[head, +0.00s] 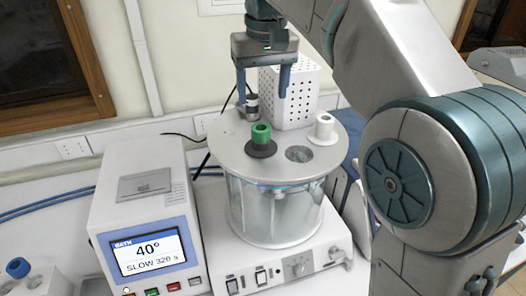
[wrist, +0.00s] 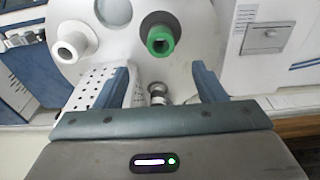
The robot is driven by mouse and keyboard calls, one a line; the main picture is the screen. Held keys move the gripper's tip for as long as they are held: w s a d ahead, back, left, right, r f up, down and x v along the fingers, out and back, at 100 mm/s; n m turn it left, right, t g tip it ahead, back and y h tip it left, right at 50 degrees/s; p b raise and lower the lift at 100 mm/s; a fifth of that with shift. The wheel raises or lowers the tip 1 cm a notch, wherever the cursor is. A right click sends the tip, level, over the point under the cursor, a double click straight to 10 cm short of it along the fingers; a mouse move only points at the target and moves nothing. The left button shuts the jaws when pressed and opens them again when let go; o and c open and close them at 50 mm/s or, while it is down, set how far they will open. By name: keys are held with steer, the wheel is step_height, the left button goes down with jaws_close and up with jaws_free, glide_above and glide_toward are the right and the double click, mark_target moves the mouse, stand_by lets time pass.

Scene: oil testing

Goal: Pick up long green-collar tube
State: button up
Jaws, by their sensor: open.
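The green-collar tube (head: 261,135) stands upright in the round lid of the glass bath, with its green collar above a dark ring; its lower part is hard to make out through the glass. Its collar also shows in the wrist view (wrist: 159,40), beyond the fingertips. My gripper (head: 264,92) is open and empty, above the back of the lid, with its fingers pointing down. In the wrist view, my gripper (wrist: 160,78) has its two blue fingers wide apart, with a small metal fitting between and below them.
A white-collar tube (head: 324,127) stands in the lid (head: 225,150) to the right, near an open hole (head: 299,154). A perforated white box (head: 300,92) stands behind. A control unit with a screen (head: 148,250) is at left. A blue-capped item (head: 18,268) sits in a rack at far left.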

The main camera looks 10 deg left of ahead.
mark_target(261, 129)
steer(key=f, duration=0.4)
steer(key=a+f, duration=0.1)
steer(key=f, duration=0.1)
steer(key=shift+w, duration=0.1)
steer(key=shift+w+d+f+b, duration=0.15)
steer(key=shift+f, duration=1.4)
steer(key=shift+w+d+f+b, duration=0.1)
steer(key=shift+f+b, duration=0.05)
steer(key=shift+f, duration=1.35)
steer(key=shift+f, duration=0.1)
steer(key=c, duration=1.3)
